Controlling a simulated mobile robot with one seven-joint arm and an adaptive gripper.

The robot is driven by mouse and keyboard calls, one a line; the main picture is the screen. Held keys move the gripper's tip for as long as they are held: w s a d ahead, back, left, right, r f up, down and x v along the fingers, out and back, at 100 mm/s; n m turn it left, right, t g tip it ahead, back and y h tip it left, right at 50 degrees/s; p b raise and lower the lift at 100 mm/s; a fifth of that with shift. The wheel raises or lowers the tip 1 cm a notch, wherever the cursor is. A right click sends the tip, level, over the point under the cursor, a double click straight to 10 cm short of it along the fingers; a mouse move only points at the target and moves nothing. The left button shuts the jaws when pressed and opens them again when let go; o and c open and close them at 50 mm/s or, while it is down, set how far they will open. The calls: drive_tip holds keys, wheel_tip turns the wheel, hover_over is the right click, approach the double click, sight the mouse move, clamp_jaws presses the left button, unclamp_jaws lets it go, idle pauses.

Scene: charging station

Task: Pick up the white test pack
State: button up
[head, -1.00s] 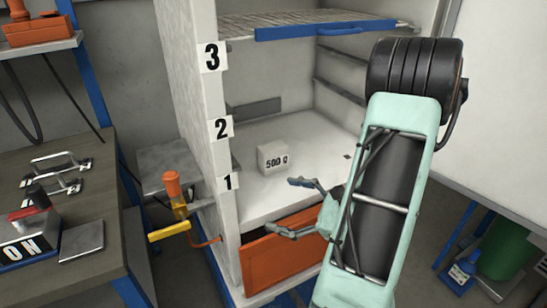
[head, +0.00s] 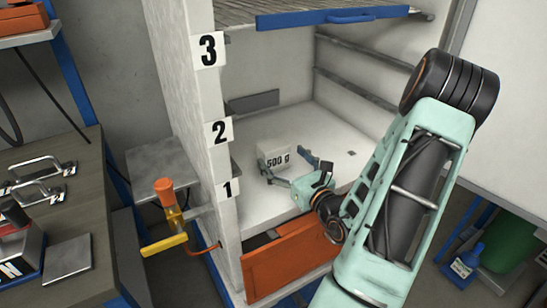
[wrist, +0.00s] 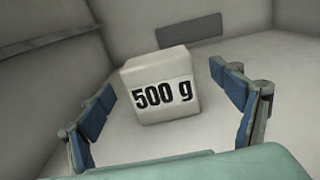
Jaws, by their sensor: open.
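The white test pack (head: 274,155) is a small white block marked "500 g". It stands on the white floor of the chamber, behind the orange front flap. My gripper (head: 289,174) is inside the chamber, open, just in front of the pack. In the wrist view the pack (wrist: 158,85) stands ahead, slightly left of centre, and my open gripper (wrist: 172,115) has one blue-padded finger on each side of it. The fingers do not appear to touch it. In the head view the gripper hides the pack's lower front.
A blue-edged rack (head: 330,17) spans the chamber above. The numbered left wall (head: 190,110) and the orange flap (head: 290,258) bound the opening. A yellow-handled valve (head: 167,243) is outside left. A bench (head: 80,195) with metal handles stands further left.

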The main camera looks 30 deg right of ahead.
sight(278, 155)
drive_tip(key=w+b, duration=0.1)
drive_tip(key=w, duration=0.3)
drive_tip(key=shift+w+f, duration=0.1)
drive_tip(key=shift+w, duration=0.3)
drive_tip(key=c, duration=1.7)
